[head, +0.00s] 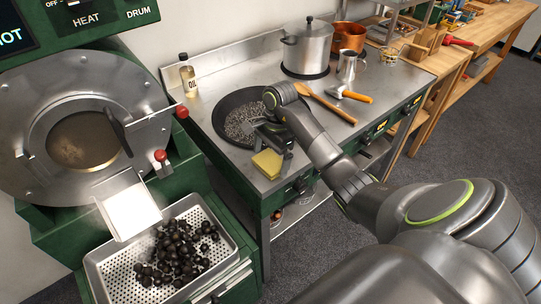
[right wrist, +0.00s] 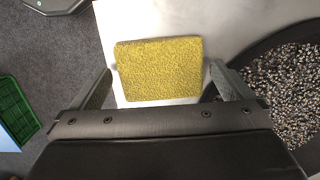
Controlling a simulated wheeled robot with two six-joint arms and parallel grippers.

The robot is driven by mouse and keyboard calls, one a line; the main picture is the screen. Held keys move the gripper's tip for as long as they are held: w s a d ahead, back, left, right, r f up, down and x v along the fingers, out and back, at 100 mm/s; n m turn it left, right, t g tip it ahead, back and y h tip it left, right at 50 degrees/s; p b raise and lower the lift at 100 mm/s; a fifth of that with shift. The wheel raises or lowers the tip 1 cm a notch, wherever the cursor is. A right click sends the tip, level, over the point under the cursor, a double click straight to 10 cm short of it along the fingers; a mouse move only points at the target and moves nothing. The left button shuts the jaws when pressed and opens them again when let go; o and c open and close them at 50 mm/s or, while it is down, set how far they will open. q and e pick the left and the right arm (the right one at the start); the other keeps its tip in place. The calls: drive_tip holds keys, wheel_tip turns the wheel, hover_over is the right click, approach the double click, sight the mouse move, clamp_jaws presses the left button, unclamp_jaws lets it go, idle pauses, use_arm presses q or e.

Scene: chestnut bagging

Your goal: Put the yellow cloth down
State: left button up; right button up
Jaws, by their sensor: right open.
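The yellow cloth (head: 267,164) lies folded on the steel counter near its front edge, just in front of the dark pan. In the right wrist view the cloth (right wrist: 159,69) lies flat as a rough-textured rectangle between and beyond the fingertips. My right gripper (head: 272,140) is over the counter at the cloth. Its two fingers (right wrist: 163,82) are spread wide on either side of the cloth, with gaps, and hold nothing. My left gripper is not in view.
A dark pan (head: 228,129) of small gravel-like pieces sits beside the cloth. A wooden spoon (head: 328,103), an orange-handled tool (head: 351,95), a steel pot (head: 306,50) and an oil bottle (head: 188,78) stand or lie on the counter. A perforated tray (head: 104,268) of chestnuts is at lower left.

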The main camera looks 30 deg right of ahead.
sight(275, 158)
wheel_tip(275, 158, up, 12)
drive_tip(key=d+p, duration=0.1)
drive_tip(key=p, duration=0.8)
drive_tip(key=shift+d+p, duration=0.35)
drive_tip(key=shift+w+f, duration=0.15)
drive_tip(key=shift+f, duration=0.05)
